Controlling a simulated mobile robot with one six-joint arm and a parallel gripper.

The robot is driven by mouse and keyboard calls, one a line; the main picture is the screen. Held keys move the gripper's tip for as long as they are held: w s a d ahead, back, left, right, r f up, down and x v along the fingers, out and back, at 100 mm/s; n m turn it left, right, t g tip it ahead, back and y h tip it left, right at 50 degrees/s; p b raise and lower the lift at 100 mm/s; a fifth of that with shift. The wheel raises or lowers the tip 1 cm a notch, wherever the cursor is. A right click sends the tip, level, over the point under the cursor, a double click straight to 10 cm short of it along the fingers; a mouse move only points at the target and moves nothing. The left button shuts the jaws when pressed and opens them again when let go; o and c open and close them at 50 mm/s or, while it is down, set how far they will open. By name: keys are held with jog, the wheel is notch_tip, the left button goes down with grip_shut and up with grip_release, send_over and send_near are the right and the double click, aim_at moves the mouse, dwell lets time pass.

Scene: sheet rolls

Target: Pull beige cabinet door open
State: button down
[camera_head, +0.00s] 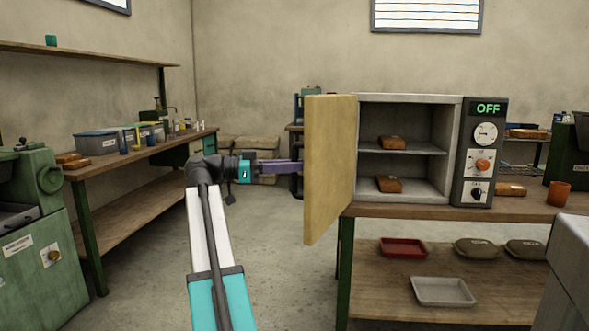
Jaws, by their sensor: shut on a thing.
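The beige cabinet door (330,165) stands swung wide open on the left side of the grey cabinet (408,98), hinged at the cabinet's left edge. The cabinet's inside shows one shelf, with a brown block (392,143) on the shelf and another brown block (388,184) on the floor below it. My gripper (298,167) reaches in from the left at the door's outer side, its purple fingers pointing right. It is shut on the door's handle; the grip itself is partly hidden by the fingers and dark parts there.
The cabinet stands on a wooden workbench (440,209) with a control panel (480,150) reading OFF at its right. A red tray (403,248) and a grey tray (443,291) lie on the lower shelf. Left are another bench (130,158) and a green machine (40,220). Floor between is clear.

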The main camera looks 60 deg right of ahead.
dwell(0.5)
jog(key=c, duration=1.7)
grip_release()
jog(key=shift+w, duration=0.1)
jog(key=p+v, duration=0.3)
jog(key=v, duration=1)
jog(key=shift+w+a, duration=0.2)
jog(key=shift+w, duration=0.1)
